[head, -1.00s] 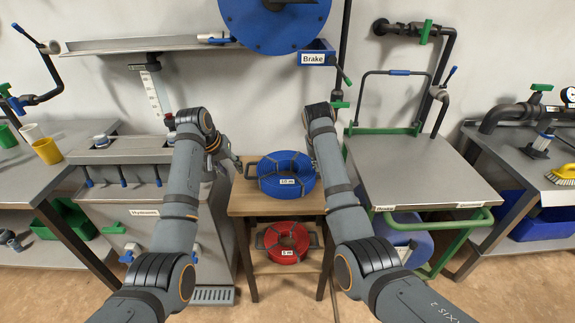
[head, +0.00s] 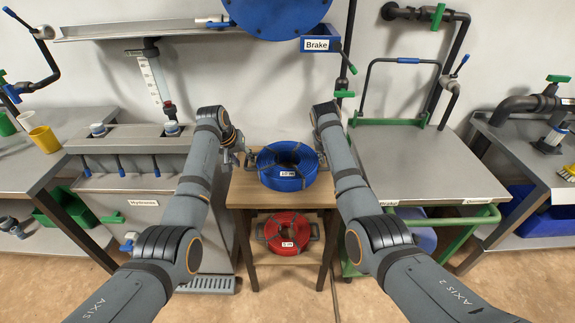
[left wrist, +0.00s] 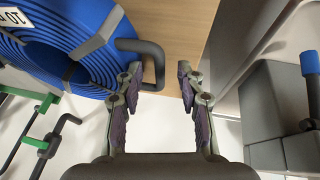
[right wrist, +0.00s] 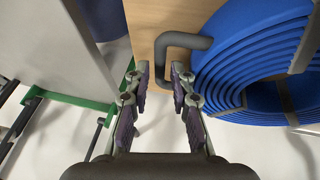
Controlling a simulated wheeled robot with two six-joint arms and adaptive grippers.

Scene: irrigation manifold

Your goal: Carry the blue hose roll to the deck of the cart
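The blue hose roll (head: 287,180) lies flat on a wooden stand (head: 250,197), with a dark handle on each side. My left gripper (head: 240,157) is at its left handle; in the left wrist view the open fingers (left wrist: 160,82) are at either side of the handle's outer bar (left wrist: 158,65). In the right wrist view my right gripper (right wrist: 160,72) is open, with its fingertips close around the right handle (right wrist: 160,50); in the head view my arm hides it. The cart's grey deck (head: 425,165) is to the right, flat and empty.
A red hose roll (head: 288,232) lies on the stand's lower shelf. The cart has a tall push handle (head: 408,62) at its back and a green rail (head: 450,217) in front. A hose reel (head: 278,10) hangs above. A grey manifold bench (head: 135,180) stands left.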

